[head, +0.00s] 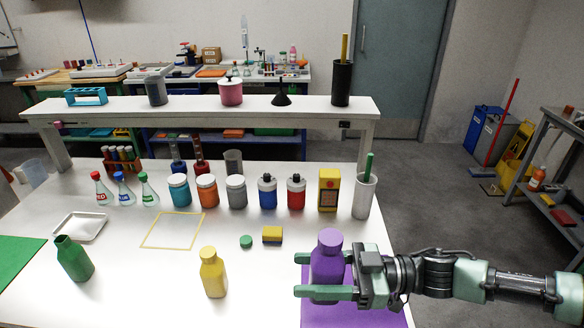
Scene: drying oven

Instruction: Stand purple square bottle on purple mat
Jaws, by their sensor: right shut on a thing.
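The purple square bottle (328,258) is upright at the right front of the table. My right gripper (322,276) comes in from the right and is shut on the bottle, with one finger on its far side and one across its near side. The purple mat (345,316) lies on the table below the bottle and gripper. The fingers hide the bottle's base, so I cannot tell whether it touches the mat. My left gripper is not in view.
A yellow bottle (213,274) and a green open bottle (75,259) stand to the left. A yellow-black sponge (272,234) and a green cap (246,241) lie behind. A row of jars, a yellow box (328,190) and a grey cup (363,197) stand farther back.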

